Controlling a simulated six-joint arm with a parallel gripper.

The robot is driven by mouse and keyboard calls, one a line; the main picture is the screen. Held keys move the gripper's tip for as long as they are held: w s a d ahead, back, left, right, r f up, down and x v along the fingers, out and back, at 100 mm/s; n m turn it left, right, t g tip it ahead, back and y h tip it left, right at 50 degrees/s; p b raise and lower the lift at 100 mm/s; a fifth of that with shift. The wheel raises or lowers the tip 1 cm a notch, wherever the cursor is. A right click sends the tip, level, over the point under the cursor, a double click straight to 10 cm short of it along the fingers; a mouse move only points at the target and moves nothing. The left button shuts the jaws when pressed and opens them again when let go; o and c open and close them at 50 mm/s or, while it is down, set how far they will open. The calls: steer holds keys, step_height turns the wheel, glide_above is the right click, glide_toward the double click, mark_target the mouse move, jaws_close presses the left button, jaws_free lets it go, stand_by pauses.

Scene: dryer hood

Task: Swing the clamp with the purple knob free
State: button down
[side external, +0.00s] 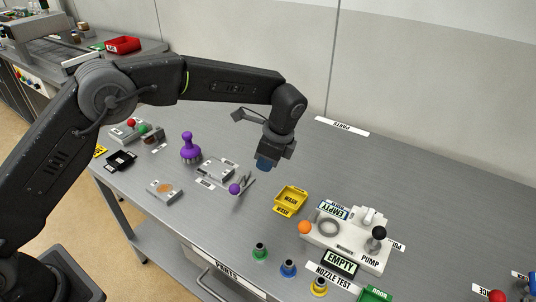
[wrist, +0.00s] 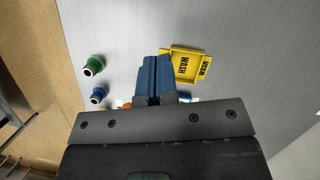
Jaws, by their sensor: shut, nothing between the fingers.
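The purple knob (side external: 234,188) sits at the end of a clamp (side external: 245,184) with a thin grey bar, beside a grey block fixture (side external: 214,169) on the bench. My gripper (side external: 264,164) is above the bench, right of and higher than the purple knob, apart from it. It points down, and its blue fingers (wrist: 154,80) are shut with nothing between them in the wrist view. The purple knob and clamp do not show in the wrist view. Whether the clamp bar still bears on the fixture is too small to tell.
A yellow WASH tray (side external: 291,199) lies right of my gripper. A purple bulb-shaped tool (side external: 190,148) stands left of the fixture. A white pump unit (side external: 345,238) and several coloured nozzles (side external: 288,268) are at the front right. Bare bench lies behind the tray.

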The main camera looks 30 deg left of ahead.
mark_target(238, 188)
steer(key=shift+n, duration=0.7)
steer(key=x, duration=0.7)
steer(key=shift+w+d+f, duration=0.25)
steer(key=shift+w, duration=0.05)
steer(key=a, duration=0.1)
steer(key=s+a, duration=0.1)
steer(key=shift+s+a+f, duration=0.15)
steer(key=shift+a+f, duration=0.15)
steer(key=shift+f, duration=0.1)
steer(key=shift+s+a+f, duration=0.1)
steer(key=shift+s+a, duration=0.1)
steer(key=shift+a, duration=0.3)
steer(key=shift+s+a+m, duration=0.2)
steer(key=shift+s+m, duration=0.05)
steer(key=shift+m, duration=0.25)
steer(key=shift+s+a+m, duration=0.3)
steer(key=shift+a, duration=0.1)
